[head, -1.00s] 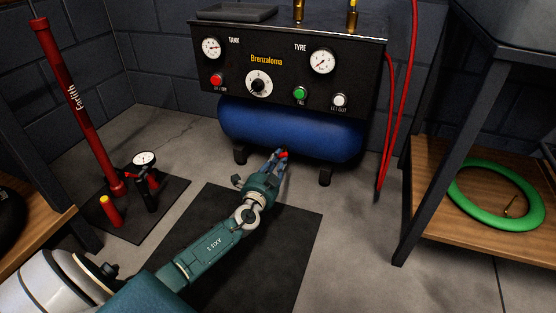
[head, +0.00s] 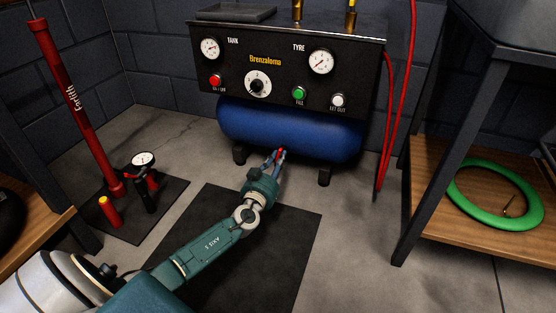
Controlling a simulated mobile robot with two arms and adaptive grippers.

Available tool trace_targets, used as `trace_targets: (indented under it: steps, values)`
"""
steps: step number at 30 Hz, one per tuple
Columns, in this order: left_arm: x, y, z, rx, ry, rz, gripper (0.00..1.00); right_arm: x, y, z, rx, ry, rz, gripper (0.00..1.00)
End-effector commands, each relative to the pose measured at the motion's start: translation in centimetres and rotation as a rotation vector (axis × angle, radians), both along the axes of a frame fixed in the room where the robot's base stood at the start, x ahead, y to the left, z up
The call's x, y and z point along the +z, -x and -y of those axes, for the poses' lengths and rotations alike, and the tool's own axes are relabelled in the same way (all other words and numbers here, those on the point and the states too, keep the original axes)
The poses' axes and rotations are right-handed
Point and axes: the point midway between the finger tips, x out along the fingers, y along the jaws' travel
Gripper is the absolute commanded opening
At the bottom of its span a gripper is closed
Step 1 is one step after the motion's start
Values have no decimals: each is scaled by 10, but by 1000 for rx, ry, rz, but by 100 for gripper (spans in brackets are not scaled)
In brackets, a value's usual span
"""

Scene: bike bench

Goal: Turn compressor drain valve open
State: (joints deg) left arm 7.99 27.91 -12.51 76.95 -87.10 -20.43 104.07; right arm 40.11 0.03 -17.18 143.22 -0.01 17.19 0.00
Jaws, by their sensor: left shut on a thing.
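The compressor has a blue tank (head: 290,130) under a black panel (head: 285,62) marked Brenzaloma. The small red drain valve (head: 281,151) shows at the lower edge of the tank. My left gripper (head: 279,156) reaches in from the lower left, low in front of the tank, and its fingers are shut on the drain valve. The fingers partly hide the valve, so its exact angle is hard to read. My right gripper is out of view.
A red floor pump (head: 75,110) stands on a dark mat at the left. A red hose (head: 386,120) hangs to the right of the compressor. A bench with a green tyre (head: 492,200) on its shelf is at the right. A black floor mat (head: 285,240) lies under my arm.

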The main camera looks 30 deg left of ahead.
Motion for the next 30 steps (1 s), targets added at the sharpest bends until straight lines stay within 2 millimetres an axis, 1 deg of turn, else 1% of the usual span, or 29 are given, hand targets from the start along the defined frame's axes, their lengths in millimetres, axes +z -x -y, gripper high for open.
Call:
trace_targets:
  steps: [3, 10, 27, 28, 30]
  values:
    - [-1, 0, 1, -1, 67, 14, 0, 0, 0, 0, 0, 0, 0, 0]
    - [-1, 0, 1, 0, 150, 34, 0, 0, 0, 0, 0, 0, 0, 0]
    - [-1, 1, 1, -1, 180, 41, 0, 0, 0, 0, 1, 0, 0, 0]
    - [-1, 1, 1, -1, 180, 41, 18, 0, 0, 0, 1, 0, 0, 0]
    - [-1, 1, 1, -1, 179, 41, 32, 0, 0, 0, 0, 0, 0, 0]
